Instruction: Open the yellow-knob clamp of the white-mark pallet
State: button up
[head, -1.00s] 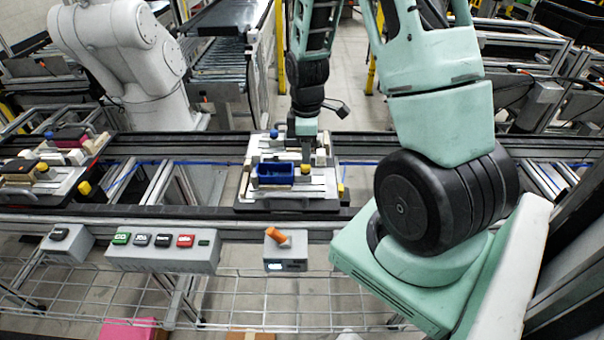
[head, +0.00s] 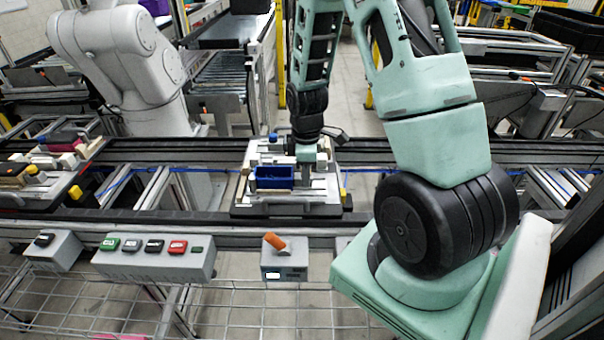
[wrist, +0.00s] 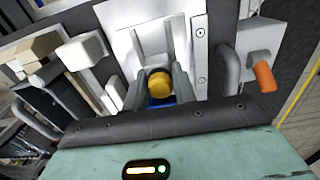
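The middle pallet (head: 238,208) carries white fixture parts and a blue box (head: 273,177). My gripper (head: 304,172) is over the right half of this pallet, right of the blue box. In the wrist view a round yellow knob (wrist: 159,83) sits between the two fingers of my gripper (wrist: 161,80). The fingers flank it closely and look shut on it; a bit of blue shows below it. In the head view my gripper hides this knob. A blue knob (head: 273,136) stands at the pallet's back left. Another yellow piece (head: 342,193) is at its right front.
A second pallet (head: 60,190) with several parts stands at the left on the rail. In front are a button box (head: 155,262) and a box with an orange lever (head: 274,241), which also shows in the wrist view (wrist: 264,76). A white robot arm (head: 125,60) stands behind.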

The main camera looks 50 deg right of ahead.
dwell(0.4)
jog(key=shift+s+d, duration=0.9)
jog(key=shift+s, duration=0.1)
jog(key=o, duration=0.8)
jog(key=shift+c, duration=0.2)
jog(key=shift+r, duration=0.15)
notch_tip(320, 180, up, 8)
jog(key=p, duration=0.7)
